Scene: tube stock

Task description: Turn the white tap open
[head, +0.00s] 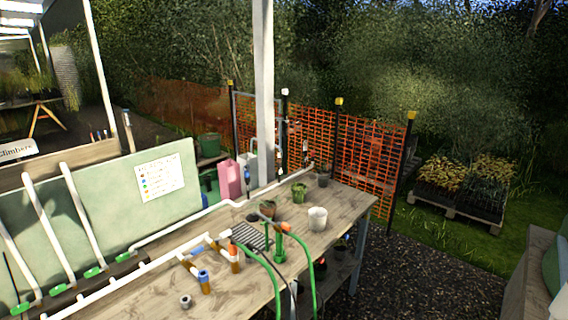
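I cannot make out a white tap for certain. White pipework (160,253) runs along the back and left of the wooden table. On it, a short manifold (213,243) carries small blue, white and orange fittings; a white piece (225,233) sits between the blue and orange ones, too small to tell if it is a tap handle. A blue-topped brown fitting (204,280) and an orange-topped one (234,255) stand in front. Neither of my grippers shows in the head view.
The wooden table (345,205) holds a white pot (317,218), a green pot (299,192) and a dark grid tray (249,236). Green hoses (308,262) arch over its front edge. A white column (264,100) rises behind it. Gravel (430,265) lies open to the right.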

